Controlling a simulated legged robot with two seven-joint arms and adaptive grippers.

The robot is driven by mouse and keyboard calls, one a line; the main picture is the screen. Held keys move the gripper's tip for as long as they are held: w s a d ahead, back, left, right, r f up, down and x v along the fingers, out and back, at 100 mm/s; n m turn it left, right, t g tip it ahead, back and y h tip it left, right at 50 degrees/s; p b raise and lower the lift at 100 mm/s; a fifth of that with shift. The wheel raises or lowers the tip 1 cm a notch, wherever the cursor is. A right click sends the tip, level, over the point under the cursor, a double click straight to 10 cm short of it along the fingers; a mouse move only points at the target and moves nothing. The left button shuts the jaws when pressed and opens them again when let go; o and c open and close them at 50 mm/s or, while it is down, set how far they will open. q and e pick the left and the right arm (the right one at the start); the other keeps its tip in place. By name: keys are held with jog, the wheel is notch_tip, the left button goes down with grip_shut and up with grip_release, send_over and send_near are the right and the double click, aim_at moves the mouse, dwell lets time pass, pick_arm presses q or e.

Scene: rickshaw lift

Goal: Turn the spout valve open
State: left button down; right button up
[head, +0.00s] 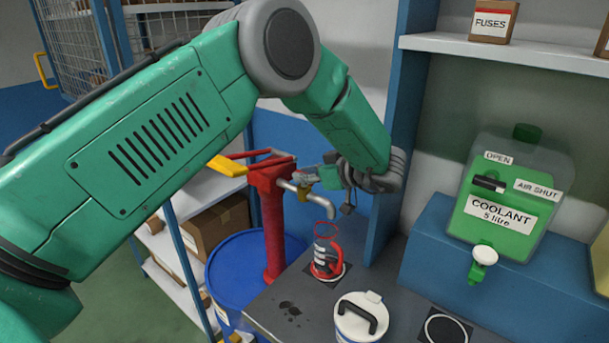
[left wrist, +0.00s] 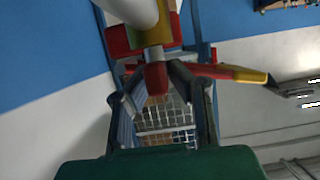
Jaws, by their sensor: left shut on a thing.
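The red hand pump (head: 272,215) stands on the blue drum, with a grey curved spout (head: 318,201) pointing down to the right. A yellow brass-like spout valve (head: 303,192) sits on the spout close to the pump body. My left gripper (head: 312,178) reaches in from the right side of the pump, at the valve. In the left wrist view, my left gripper (left wrist: 157,88) has its fingers shut on the red valve handle (left wrist: 156,76), below the yellow valve body and pale spout. The fingers partly hide the handle. My right gripper is not in view.
A clear jug with red base and handle (head: 328,256) stands on the grey bench below the spout. A white lidded can (head: 358,318) is in front. The blue drum (head: 240,272) is left, a green coolant container (head: 510,195) right. A blue post (head: 391,130) rises behind my gripper.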

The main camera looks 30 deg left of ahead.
pick_arm(q)
jog(key=c, duration=1.5)
grip_release()
jog(key=shift+d+f, duration=0.1)
jog(key=shift+f, duration=0.15)
jog(key=shift+c, duration=0.2)
jog(key=shift+w+r, duration=0.1)
jog(key=shift+w, duration=0.05)
jog(key=shift+d+r, duration=0.15)
jog(key=shift+d, duration=0.05)
jog(key=v, duration=1.1)
jog(key=shift+d, duration=0.35)
jog(key=shift+w, duration=0.1)
jog(key=shift+a, duration=0.1)
